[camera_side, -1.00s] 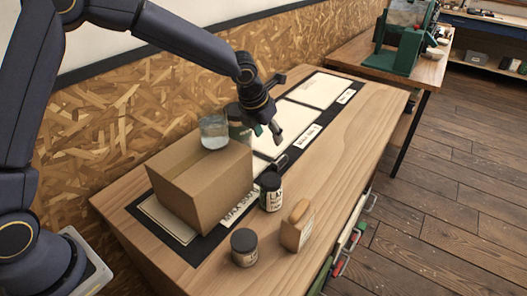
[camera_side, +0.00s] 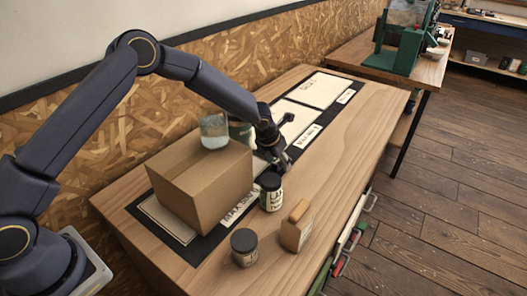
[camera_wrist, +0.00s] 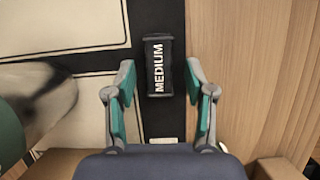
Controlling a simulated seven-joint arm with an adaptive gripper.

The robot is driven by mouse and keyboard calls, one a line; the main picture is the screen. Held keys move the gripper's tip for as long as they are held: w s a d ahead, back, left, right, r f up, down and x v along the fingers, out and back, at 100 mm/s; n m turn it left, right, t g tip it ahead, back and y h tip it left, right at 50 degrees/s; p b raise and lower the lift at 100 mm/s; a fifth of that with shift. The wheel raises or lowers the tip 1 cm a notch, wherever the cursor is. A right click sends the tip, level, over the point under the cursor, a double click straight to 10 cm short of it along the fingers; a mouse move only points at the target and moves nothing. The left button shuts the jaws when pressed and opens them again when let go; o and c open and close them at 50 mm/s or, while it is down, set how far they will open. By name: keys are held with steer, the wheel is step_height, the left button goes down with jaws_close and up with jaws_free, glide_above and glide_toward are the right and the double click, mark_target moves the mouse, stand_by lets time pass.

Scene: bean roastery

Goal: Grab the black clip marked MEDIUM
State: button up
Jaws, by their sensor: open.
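The black clip (camera_wrist: 158,66) with white MEDIUM lettering lies on the dark strip, seen from above in the wrist view. My gripper (camera_wrist: 160,76) is open, with one teal-padded finger on each side of the clip and a visible gap on both sides. I cannot tell how far above the clip the fingertips are. In the side view my gripper (camera_side: 280,165) points down just behind the black-lidded jar, and the clip is hidden there.
The table's right side (camera_side: 345,150) is clear.

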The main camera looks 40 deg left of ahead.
steer(key=c, duration=0.9)
